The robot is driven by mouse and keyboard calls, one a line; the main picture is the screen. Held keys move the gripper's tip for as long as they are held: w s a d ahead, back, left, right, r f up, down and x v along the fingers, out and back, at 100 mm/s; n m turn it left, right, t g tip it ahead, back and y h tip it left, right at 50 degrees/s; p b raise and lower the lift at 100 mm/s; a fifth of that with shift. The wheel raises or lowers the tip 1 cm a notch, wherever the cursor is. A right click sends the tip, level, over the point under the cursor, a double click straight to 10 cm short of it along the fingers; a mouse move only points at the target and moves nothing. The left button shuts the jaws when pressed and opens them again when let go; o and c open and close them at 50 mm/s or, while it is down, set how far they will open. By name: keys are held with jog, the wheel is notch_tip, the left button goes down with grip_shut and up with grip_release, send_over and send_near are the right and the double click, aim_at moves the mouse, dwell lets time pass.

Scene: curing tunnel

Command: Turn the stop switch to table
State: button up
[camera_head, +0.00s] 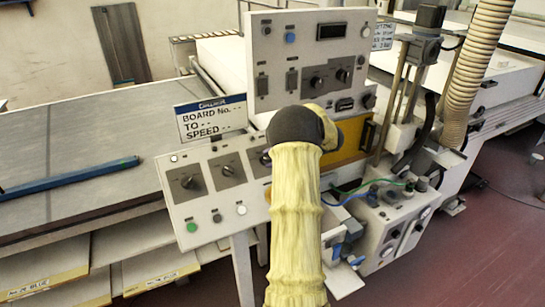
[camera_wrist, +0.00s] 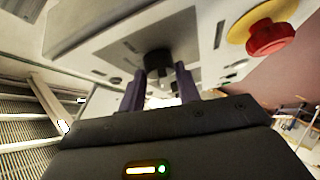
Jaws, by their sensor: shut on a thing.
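My gripper (camera_wrist: 159,78) shows in the wrist view with its two purple fingers closed on either side of a black rotary knob (camera_wrist: 158,61) on a white control panel (camera_wrist: 120,28). In the head view my yellow-sleeved arm hides the gripper and the knob it holds. The sloping control panel (camera_head: 205,205) shows there to the left of my arm, with two dark rotary switches (camera_head: 188,182) (camera_head: 227,170) in grey plates. No label is readable, so I cannot tell from lettering which one is the stop switch or which way the held knob points.
A red mushroom button (camera_wrist: 267,37) on a yellow base sits right of my gripper in the wrist view. An upright panel (camera_head: 312,45) rises behind. A ribbed hose (camera_head: 475,60) hangs at right.

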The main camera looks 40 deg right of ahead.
jog(key=o, duration=1)
jog(key=b+v, duration=0.2)
jog(key=v, duration=1.5)
jog(key=shift+s+r, duration=0.1)
